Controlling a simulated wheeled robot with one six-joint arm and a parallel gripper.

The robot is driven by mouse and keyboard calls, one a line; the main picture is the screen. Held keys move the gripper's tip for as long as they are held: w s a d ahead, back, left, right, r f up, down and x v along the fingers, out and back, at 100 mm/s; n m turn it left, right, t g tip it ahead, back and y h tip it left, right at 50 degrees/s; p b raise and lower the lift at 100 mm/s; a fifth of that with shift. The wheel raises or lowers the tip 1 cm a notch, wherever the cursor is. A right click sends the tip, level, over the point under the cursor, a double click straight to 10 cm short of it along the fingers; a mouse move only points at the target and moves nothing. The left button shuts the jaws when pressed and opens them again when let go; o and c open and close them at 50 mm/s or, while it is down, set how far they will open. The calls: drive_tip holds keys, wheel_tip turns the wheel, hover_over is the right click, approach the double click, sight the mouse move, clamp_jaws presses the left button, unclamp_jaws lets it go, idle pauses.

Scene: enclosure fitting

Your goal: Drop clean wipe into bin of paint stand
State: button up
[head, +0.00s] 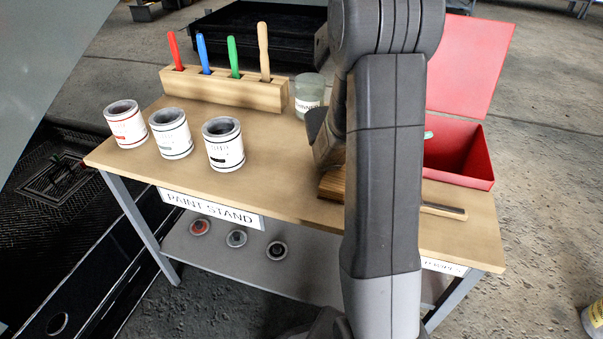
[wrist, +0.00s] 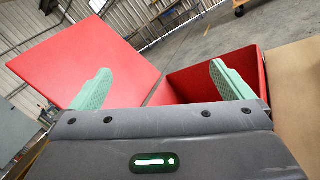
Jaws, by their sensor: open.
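The red bin (head: 470,160) stands at the right end of the paint stand (head: 290,205) with its lid (head: 470,60) raised. In the wrist view the bin (wrist: 200,85) lies just beyond my gripper (wrist: 160,70), with the lid (wrist: 85,55) to the left. My gripper's two green fingers are wide apart with nothing between them. In the head view my arm covers most of the gripper; one green fingertip shows by the bin's left edge. I see no wipe in either view. The bin's floor is hidden.
Three paint cans (head: 172,133) stand at the left of the top. Behind them a wooden block (head: 225,90) holds several coloured handles. A thinner jar (head: 308,93) stands beside my arm. A brown wooden item (head: 331,186) is partly hidden by my arm. Lids (head: 236,238) lie on the lower shelf.

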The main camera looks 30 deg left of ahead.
drive_tip(key=shift+v, duration=1.8)
drive_tip(key=shift+w+d, duration=0.1)
drive_tip(key=shift+d, duration=0.1)
drive_tip(key=r+x, duration=0.2)
drive_tip(key=x, duration=1.1)
drive_tip(key=shift+d+r, duration=0.15)
drive_tip(key=shift+r, duration=0.05)
drive_tip(key=shift+w, duration=0.15)
